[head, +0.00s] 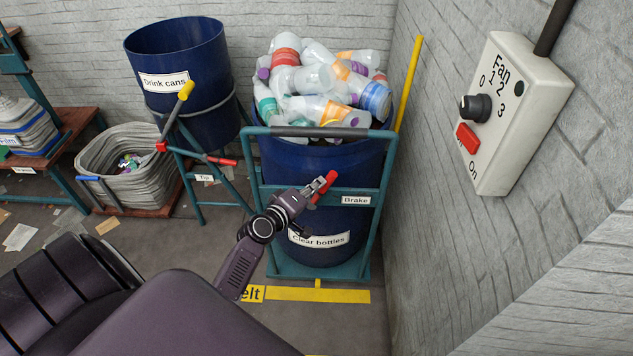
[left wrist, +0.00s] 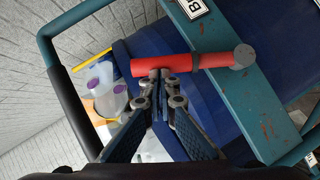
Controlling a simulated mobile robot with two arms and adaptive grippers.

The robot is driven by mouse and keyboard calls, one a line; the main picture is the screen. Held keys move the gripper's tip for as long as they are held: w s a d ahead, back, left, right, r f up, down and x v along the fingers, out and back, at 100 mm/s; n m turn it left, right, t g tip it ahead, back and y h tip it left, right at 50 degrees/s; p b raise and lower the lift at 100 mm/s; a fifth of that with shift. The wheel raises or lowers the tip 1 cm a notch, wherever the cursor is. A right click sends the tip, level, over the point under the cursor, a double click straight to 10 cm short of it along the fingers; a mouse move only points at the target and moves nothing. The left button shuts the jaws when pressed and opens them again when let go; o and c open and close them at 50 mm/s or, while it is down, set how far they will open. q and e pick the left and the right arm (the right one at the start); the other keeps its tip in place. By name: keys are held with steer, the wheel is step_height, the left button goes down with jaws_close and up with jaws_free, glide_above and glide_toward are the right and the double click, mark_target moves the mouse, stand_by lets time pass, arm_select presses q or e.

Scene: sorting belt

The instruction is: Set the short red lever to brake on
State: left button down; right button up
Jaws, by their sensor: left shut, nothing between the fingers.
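The short red lever (head: 327,183) sits on the teal frame of the clear bottles cart (head: 378,197), just left of the Brake label (head: 355,200). In the head view it tilts up to the right. In the left wrist view the red lever (left wrist: 190,64) lies across the top middle, with its grey pivot end at right on the teal bar. My left gripper (head: 324,183) is shut and empty, its fingertips (left wrist: 161,76) right at the lever's free part. I cannot tell whether they touch it. My right gripper is not in view.
A blue bin (head: 275,165) heaped with bottles stands in the cart. Left are the drink cans bin (head: 205,60), its Tip stand with red and yellow handles, and a grey sack (head: 100,160). A yellow pole (head: 409,80) and a fan switch box (head: 525,90) are at right.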

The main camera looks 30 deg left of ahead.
arm_select(q)
steer(key=d+p, duration=0.1)
steer(key=p, duration=0.1)
steer(key=w+d+m+g+p, duration=0.1)
steer(key=p, duration=0.1)
steer(key=shift+w+d+f+y, duration=0.15)
steer(key=shift+y, duration=0.25)
steer(key=w+d+f, duration=0.1)
steer(key=d, duration=0.1)
steer(key=w+d+f+b, duration=0.1)
steer(key=f, duration=0.1)
steer(key=shift+w+d+f, duration=0.2)
steer(key=shift+d+f, duration=0.1)
steer(key=shift+d, duration=0.05)
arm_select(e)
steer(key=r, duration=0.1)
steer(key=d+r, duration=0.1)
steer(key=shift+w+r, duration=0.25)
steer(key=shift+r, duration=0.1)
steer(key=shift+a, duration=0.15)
